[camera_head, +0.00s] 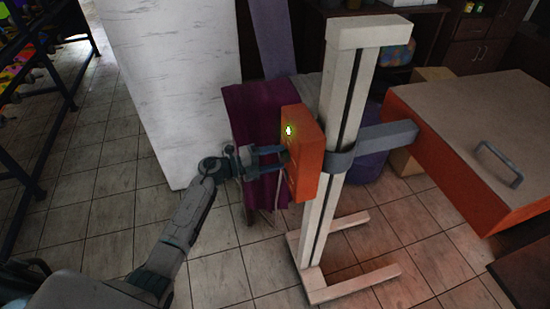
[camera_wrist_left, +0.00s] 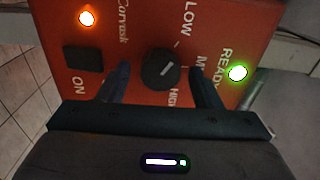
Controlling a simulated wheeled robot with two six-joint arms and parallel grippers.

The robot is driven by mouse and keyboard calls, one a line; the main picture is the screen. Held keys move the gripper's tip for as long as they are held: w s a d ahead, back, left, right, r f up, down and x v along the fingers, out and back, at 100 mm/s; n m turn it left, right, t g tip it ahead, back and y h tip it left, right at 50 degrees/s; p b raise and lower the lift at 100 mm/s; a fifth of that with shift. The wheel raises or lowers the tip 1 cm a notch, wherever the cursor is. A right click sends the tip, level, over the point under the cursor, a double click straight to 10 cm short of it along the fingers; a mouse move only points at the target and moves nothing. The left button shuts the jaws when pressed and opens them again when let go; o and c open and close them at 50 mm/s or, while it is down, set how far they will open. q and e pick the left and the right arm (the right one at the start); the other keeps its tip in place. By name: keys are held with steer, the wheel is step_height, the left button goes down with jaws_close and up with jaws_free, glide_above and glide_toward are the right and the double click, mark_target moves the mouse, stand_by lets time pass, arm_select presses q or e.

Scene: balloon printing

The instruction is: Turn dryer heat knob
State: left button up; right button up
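The dryer's orange control box (camera_head: 307,165) is mounted on a white upright stand in the head view. In the left wrist view its panel (camera_wrist_left: 140,25) carries a round black heat knob (camera_wrist_left: 162,70) with a light line, tilted toward the upper right. LOW, HIGH and a partly hidden M label surround it. My left gripper (camera_head: 284,159) reaches the box from the left. Its fingers (camera_wrist_left: 162,88) stand apart on either side of the knob, with gaps visible; I cannot tell whether they touch it lower down. My right gripper is not in view.
A black ON switch (camera_wrist_left: 83,58), a lit orange lamp (camera_wrist_left: 87,18) and a green READY lamp (camera_wrist_left: 237,73) are close to the fingers. The white stand (camera_head: 345,130) is just behind the box. The dryer's wide head (camera_head: 470,130) extends to the right.

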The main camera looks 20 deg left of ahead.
arm_select(q)
steer(key=shift+s+a, duration=0.15)
steer(key=shift+a, duration=0.05)
steer(key=b+v, duration=0.4)
steer(key=v, duration=0.6)
steer(key=shift+b, duration=0.35)
steer(key=shift+s+a, duration=0.15)
